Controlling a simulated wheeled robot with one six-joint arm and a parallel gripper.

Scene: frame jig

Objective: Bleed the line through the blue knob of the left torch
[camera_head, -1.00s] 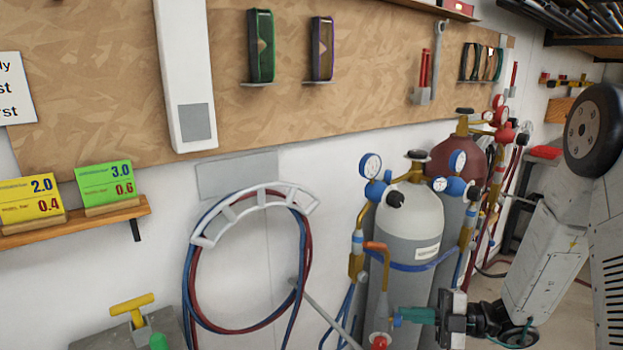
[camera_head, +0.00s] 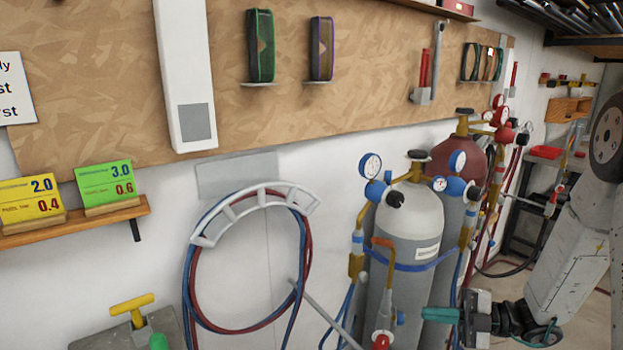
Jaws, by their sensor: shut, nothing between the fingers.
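A torch (camera_head: 384,290) with a copper-coloured bent tip stands upright in front of the grey gas cylinder (camera_head: 410,222), low in the picture. Its blue knob (camera_head: 401,318) shows small on the right side of the torch body. A red knob (camera_head: 380,342) is at its base, near the lower picture edge. My gripper (camera_head: 426,314), with teal fingers, is to the right of the blue knob, pointing left at about its height. The fingers are shut and empty, with a small gap in the picture between them and the knob. I cannot make out the knob's turned position.
Gauges and blue regulators (camera_head: 377,188) top the cylinders. A maroon cylinder (camera_head: 455,160) stands behind. A hose coil (camera_head: 190,285) hangs on a white wall holder, left of the torch. A metal block with a yellow T-handle (camera_head: 132,304) is at lower left.

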